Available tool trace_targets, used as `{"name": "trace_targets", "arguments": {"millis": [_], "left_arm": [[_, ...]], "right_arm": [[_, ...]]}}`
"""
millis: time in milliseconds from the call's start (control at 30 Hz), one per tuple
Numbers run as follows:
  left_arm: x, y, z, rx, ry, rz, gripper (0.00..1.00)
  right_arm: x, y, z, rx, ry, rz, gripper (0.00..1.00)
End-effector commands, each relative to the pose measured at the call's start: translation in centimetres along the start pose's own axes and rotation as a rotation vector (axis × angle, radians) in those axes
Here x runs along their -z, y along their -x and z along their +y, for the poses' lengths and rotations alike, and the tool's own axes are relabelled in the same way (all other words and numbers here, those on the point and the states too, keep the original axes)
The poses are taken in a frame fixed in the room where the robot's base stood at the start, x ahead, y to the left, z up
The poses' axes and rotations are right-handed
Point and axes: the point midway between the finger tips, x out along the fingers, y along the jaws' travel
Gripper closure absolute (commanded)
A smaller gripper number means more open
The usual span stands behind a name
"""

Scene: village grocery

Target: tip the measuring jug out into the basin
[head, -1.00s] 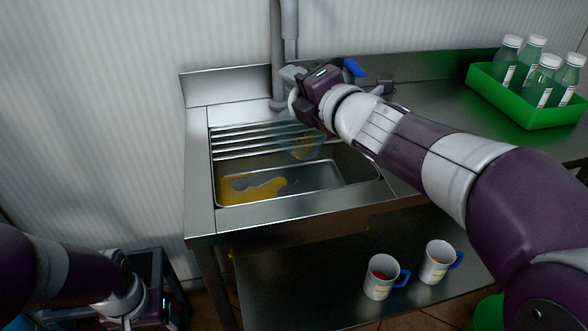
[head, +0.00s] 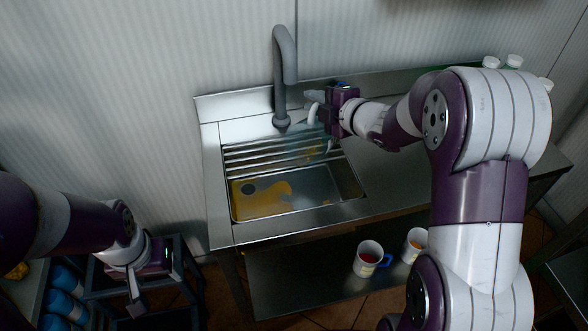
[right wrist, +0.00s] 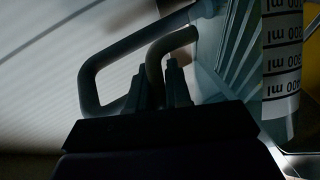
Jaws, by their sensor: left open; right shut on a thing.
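The translucent measuring jug (head: 311,150) is over the back right of the basin (head: 318,207), looking tilted; how far is hard to tell. A yellow tint shows in or through it. My right gripper (head: 322,113) is shut on the jug's handle (head: 312,112). In the right wrist view the jug's printed ml scale (right wrist: 282,60) is at the right, beside my gripper's fingers (right wrist: 168,88). A yellow-orange puddle (head: 270,202) lies on the basin floor around the drain. My left gripper (head: 134,292) is open and empty, low at the left, away from the basin.
The grey tap (head: 280,80) stands just left of the jug. A ribbed drainer (head: 250,160) lies along the basin's back. Two mugs (head: 369,258) (head: 414,243) are on the lower shelf. White-capped bottles (head: 514,61) show behind my right arm.

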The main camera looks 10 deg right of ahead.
Motion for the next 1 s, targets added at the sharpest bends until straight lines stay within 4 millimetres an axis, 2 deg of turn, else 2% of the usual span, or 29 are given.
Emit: {"name": "trace_targets", "arguments": {"millis": [33,600,900,1000], "left_arm": [[0.2,2.0,0.0,0.000,0.000,0.000,0.31],[1.5,12.8,0.0,0.000,0.000,0.000,0.31],[2.2,18.5,0.0,0.000,0.000,0.000,0.31],[2.2,18.8,0.0,0.000,0.000,0.000,0.31]], "right_arm": [[-0.3,0.1,1.2,0.010,-0.022,0.003,1.00],[-3.6,-1.1,2.0,0.144,-0.348,0.077,1.00],[-5.4,-2.0,1.7,0.235,-0.572,0.127,1.00],[-6.9,-3.0,0.2,0.272,-0.661,0.147,1.00]]}}
